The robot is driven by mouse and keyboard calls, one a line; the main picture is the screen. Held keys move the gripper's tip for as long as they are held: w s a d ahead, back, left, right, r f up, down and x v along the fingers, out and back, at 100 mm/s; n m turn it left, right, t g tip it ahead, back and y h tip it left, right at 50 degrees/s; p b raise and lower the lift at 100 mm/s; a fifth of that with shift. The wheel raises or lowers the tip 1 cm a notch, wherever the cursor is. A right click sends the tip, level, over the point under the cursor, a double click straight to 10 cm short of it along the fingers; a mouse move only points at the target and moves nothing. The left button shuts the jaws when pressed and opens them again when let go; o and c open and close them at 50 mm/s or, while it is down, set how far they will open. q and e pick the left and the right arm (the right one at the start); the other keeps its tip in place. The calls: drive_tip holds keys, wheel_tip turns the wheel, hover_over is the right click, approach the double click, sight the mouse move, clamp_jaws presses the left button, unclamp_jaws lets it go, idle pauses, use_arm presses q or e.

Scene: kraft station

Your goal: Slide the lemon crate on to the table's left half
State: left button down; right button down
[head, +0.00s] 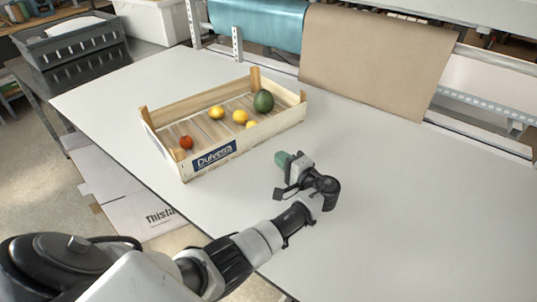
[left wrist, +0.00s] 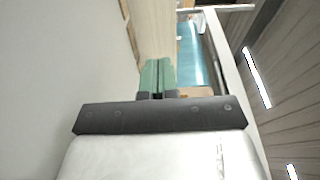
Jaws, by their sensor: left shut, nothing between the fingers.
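The lemon crate (head: 258,134) is a pale wooden box with a blue Dulverra label on its near long side. It stands on the white table (head: 420,210), towards the table's left and back in the head view. Inside lie several yellow lemons (head: 217,112), a dark green fruit (head: 263,101) and an orange-red fruit (head: 186,142). My left gripper (head: 283,159) has green fingertips, shut and empty, low over the table in front of the labelled side, with a gap between. In the left wrist view the shut fingertips (left wrist: 158,74) point towards a wooden wall (left wrist: 155,28). My right gripper is not in view.
A blue roll (head: 258,22) and a hanging brown paper sheet (head: 375,60) are behind the table. A grey basket (head: 75,48) and white bin (head: 153,20) stand beyond the left edge. The table is clear to the crate's right and left front.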

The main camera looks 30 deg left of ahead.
use_arm(q)
drive_tip(key=b, duration=0.1)
approach(244, 138)
drive_tip(key=w+a, duration=0.1)
drive_tip(key=w, duration=0.1)
drive_tip(key=w+a, duration=0.2)
drive_tip(key=shift+w+a+f, duration=0.1)
drive_tip(key=shift+a, duration=0.15)
drive_tip(key=a, duration=0.1)
drive_tip(key=s+a+p, duration=0.1)
drive_tip(key=a+p, duration=0.1)
drive_tip(key=shift+s+r, duration=0.25)
drive_tip(key=shift+s, duration=0.05)
drive_tip(key=shift+s+a, duration=0.2)
drive_tip(key=shift+a, duration=0.05)
drive_tip(key=shift+f, duration=0.15)
drive_tip(key=shift+w, duration=0.1)
drive_tip(key=s+a, duration=0.1)
drive_tip(key=a, duration=0.2)
drive_tip(key=s+a, duration=0.2)
drive_tip(key=a, duration=0.2)
drive_tip(key=s+a, duration=0.2)
drive_tip(key=a, duration=0.1)
drive_tip(key=shift+s+a, duration=0.25)
drive_tip(key=shift+a, duration=0.1)
drive_tip(key=shift+w+d, duration=0.1)
drive_tip(key=shift+d, duration=0.05)
